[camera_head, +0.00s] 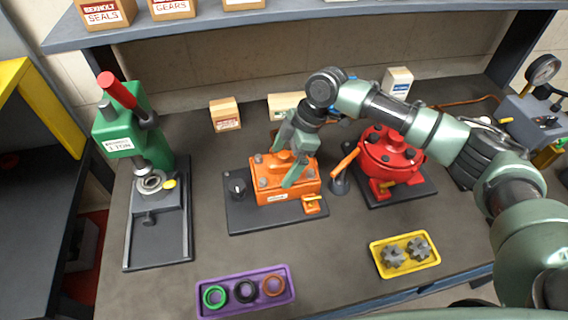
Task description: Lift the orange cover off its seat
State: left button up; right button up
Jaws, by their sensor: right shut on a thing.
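The orange cover (267,176) with grey bolt heads on top is in the middle of the head view, over a dark base plate (240,213). My right gripper (292,168) comes down on it from above and is shut on the cover, with one finger across its near side. The fingers and wrist hide part of the cover's top and far side. I cannot tell whether the cover touches its seat or is slightly raised. My left gripper is not in view.
A red pump (390,153) stands just right of the orange unit, under my right arm. A green press (135,140) stands left. A purple tray (245,302) of rings and a yellow tray (409,270) of gears lie in front. A shelf (250,29) overhangs the back.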

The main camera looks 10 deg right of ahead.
jog(key=shift+r, duration=0.15)
notch_tip(320, 180, up, 19)
jog(key=b, duration=0.4)
notch_tip(320, 180, up, 4)
jog(key=p, duration=0.4)
send_over(284, 153)
